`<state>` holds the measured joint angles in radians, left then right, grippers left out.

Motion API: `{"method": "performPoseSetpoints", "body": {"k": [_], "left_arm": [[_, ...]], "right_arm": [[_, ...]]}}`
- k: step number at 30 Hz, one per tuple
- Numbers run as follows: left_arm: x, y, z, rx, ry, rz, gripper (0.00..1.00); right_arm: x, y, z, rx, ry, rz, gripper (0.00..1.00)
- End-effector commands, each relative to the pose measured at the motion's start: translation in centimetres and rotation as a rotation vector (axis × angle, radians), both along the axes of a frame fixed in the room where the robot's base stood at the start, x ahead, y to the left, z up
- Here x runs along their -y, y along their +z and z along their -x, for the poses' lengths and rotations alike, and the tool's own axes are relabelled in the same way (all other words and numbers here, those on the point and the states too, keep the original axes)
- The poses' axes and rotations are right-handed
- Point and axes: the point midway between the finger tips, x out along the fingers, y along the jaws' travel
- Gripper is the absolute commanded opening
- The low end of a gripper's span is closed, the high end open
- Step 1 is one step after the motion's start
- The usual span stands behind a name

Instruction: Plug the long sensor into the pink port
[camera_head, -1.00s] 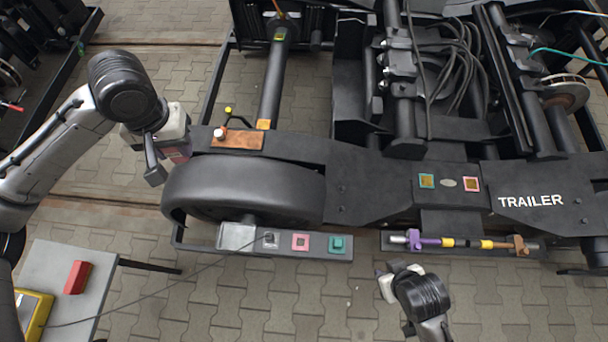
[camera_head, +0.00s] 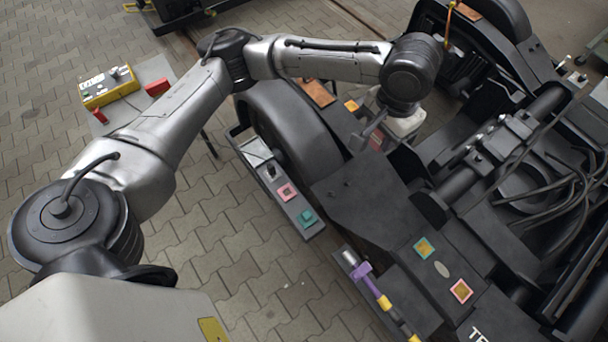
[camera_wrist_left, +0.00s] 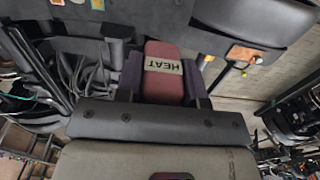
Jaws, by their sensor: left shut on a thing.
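My left gripper (camera_head: 376,138) is over the bogie frame, near the wheel. It is shut on a dull red block (camera_wrist_left: 164,88) with a pale "HEAT" label, which shows between the fingers in the left wrist view; I cannot tell whether this is the long sensor. In the head view the arm mostly hides it. A pink port (camera_head: 287,192) sits on the grey side strip beside the wheel, between a port with a dark plug (camera_head: 270,172) and a teal port (camera_head: 306,217). A pink-framed copper square (camera_head: 461,290) is on the bogie frame. My right gripper is out of view.
A teal-framed square (camera_head: 424,248) lies near the pink-framed one. A rod with purple and yellow parts (camera_head: 372,285) lies on a side tray. A table (camera_head: 150,72) holds a yellow box (camera_head: 109,86) and a red block (camera_head: 157,87). Paving between is clear.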

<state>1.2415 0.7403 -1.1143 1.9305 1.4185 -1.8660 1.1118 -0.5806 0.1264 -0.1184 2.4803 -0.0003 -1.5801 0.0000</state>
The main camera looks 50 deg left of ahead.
Motion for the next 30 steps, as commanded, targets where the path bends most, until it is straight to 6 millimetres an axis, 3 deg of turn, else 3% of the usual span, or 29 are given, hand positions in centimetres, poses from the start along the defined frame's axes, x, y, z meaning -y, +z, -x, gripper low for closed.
{"method": "performPoseSetpoints", "body": {"k": [13,17,20,30], "left_arm": [[0.0,0.0,0.0,0.000,0.000,0.000,0.15],[0.1,-1.3,0.4,-0.004,-0.002,0.000,0.15],[0.5,-4.1,1.4,-0.008,-0.005,0.000,0.15],[3.0,-19.3,7.7,-0.012,0.075,0.004,0.15]], "right_arm": [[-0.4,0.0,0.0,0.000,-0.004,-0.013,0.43],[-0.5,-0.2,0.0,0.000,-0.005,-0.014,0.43],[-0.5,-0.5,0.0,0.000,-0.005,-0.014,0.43],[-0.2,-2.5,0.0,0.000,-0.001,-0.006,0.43]]}}
